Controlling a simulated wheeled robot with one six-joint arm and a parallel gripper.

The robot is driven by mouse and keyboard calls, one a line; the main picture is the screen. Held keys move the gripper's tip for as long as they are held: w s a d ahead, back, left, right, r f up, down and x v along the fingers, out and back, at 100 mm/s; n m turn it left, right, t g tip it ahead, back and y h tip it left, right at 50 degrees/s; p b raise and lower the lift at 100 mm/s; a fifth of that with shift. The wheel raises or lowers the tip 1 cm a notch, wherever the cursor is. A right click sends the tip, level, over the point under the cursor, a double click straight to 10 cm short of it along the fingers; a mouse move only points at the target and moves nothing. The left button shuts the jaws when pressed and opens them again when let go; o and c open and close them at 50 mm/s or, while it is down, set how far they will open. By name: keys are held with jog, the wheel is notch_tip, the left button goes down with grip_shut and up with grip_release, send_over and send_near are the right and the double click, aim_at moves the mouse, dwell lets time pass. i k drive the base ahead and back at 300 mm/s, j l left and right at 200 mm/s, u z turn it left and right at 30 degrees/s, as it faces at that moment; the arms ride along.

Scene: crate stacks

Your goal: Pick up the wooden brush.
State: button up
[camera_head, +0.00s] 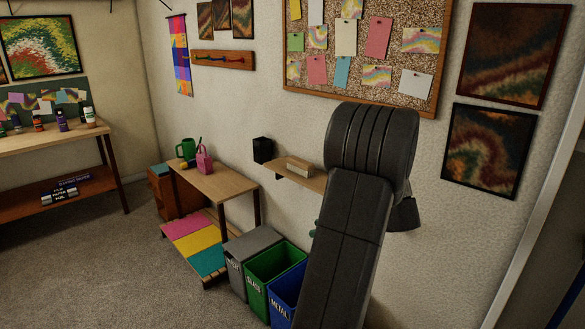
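A small wooden block-like thing (300,166), which looks like the wooden brush, lies on a small wall shelf (288,179) left of my arm. It is too small to make out bristles. My dark arm rises through the right of the middle and covers the shelf's right end. My gripper's fingers do not show, so their place relative to the brush cannot be seen.
A black box (263,150) stands at the shelf's left end. Below are a grey bin (236,257), a green bin (256,286) and a blue bin (282,307). A small table (222,184) holds a green can and pink item. Carpet at left is clear.

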aim_at(305, 168)
jog(key=i+j+z, duration=0.3)
jog(key=i+j, duration=0.15)
jog(key=j, duration=0.25)
jog(key=i+j+z, duration=0.15)
jog(key=j, duration=0.25)
jog(key=i+j+z, duration=0.15)
jog(key=j, duration=0.25)
jog(key=i+z, duration=0.15)
jog(key=i, duration=0.35)
jog(key=i+j+z, duration=0.15)
jog(key=i, duration=0.35)
